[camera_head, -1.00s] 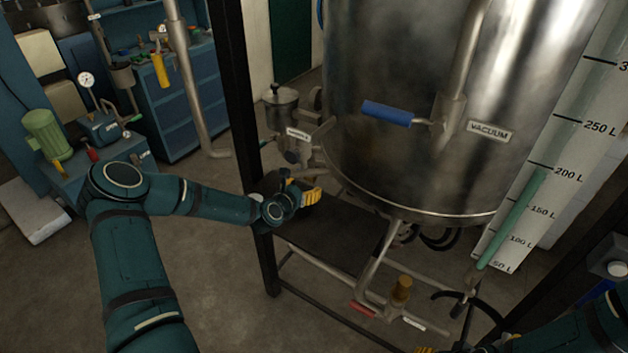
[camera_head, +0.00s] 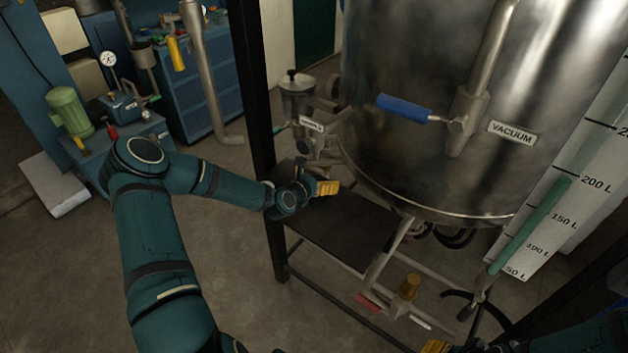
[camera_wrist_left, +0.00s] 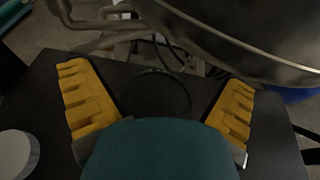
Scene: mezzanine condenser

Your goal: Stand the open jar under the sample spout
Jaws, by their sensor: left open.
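My left gripper (camera_head: 318,188) is over the black shelf beside the tank, below the small valve with the sample label (camera_head: 312,125). In the left wrist view its yellow-padded fingers (camera_wrist_left: 160,105) are wide apart. A thin dark ring (camera_wrist_left: 160,92) shows between them against the shelf; I cannot tell whether it is the jar's rim or a mark. A pale round disc (camera_wrist_left: 14,154), perhaps a lid, lies at the left edge. The spout's outlet is not clear in either view. Of my right gripper, only a yellow part (camera_head: 435,346) shows at the bottom edge.
The steel tank (camera_head: 430,130) with a blue-handled vacuum valve (camera_head: 403,107) overhangs the black shelf (camera_head: 340,232). A black frame post (camera_head: 252,100) stands left of the gripper. Pipework with a brass-coloured part (camera_head: 409,287) and red handle (camera_head: 368,303) is below.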

